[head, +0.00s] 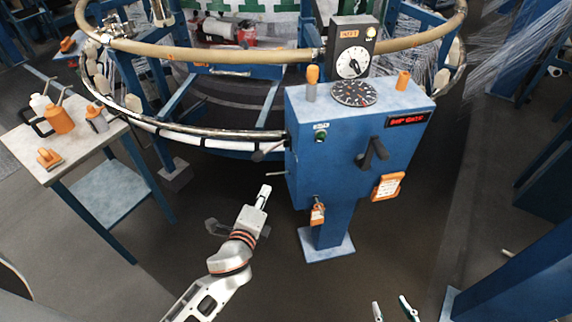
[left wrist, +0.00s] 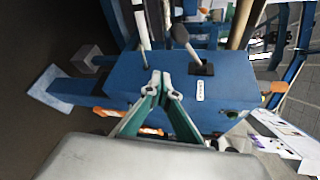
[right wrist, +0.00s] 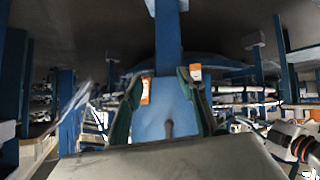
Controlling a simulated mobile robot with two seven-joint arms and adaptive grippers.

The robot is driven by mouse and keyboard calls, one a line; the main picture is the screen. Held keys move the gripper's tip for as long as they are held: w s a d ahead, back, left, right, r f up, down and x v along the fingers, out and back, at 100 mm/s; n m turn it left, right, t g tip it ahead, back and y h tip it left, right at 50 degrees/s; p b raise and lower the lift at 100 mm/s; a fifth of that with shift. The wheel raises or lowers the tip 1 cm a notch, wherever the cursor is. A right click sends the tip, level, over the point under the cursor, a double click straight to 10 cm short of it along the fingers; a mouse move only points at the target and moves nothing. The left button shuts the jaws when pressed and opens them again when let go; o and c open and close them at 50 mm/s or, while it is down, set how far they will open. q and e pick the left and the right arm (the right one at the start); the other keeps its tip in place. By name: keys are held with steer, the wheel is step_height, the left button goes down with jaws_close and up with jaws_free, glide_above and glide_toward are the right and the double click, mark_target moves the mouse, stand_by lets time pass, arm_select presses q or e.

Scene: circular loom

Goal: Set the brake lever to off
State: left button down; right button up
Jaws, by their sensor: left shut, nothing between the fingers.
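The blue control box (head: 345,140) carries two levers on its left side. The upper one, a rod with a thicker grip (head: 268,151), leaves a dark slot beside a small white label in the left wrist view (left wrist: 182,38); it seems to be the brake lever, but the label is unreadable. A thinner rod (head: 276,174) sits below it and also shows in the left wrist view (left wrist: 141,35). My left gripper (head: 266,190) is shut and empty, below and apart from both levers. My right gripper (head: 392,308) is open and empty at the bottom of the head view.
The loom ring (head: 200,135) passes behind the levers. The floor around my left gripper is clear.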

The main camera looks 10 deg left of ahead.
mark_target(267, 151)
arm_select(q)
steer(key=shift+w+d+r+m+t, duration=0.15)
steer(key=shift+w+d+r+m, duration=0.15)
steer(key=shift+w+m, duration=0.15)
steer(key=shift+w+d+r+m+t, duration=0.15)
steer(key=shift+w+d+r+m, duration=0.15)
steer(key=shift+w+m, duration=0.1)
arm_select(e)
steer(key=shift+w+d+r, duration=0.15)
steer(key=shift+d+r, duration=0.05)
arm_select(q)
steer(key=b+x, duration=0.2)
steer(key=x, duration=0.8)
steer(key=shift+m, duration=0.25)
steer(key=shift+s+a+r+p, duration=0.15)
steer(key=shift+a+r+p, duration=0.25)
steer(key=shift+a+p, duration=0.25)
steer(key=shift+s+a+r+p, duration=0.2)
steer(key=shift+a+r+p, duration=0.2)
steer(key=shift+a+p, duration=0.3)
steer(key=shift+s+a+r+p, duration=0.15)
steer(key=shift+a+r+p, duration=0.25)
steer(key=shift+a+p, duration=0.25)
arm_select(e)
steer(key=shift+s+a+r, duration=0.4)
steer(key=shift+s+r, duration=0.1)
steer(key=shift+s, duration=0.05)
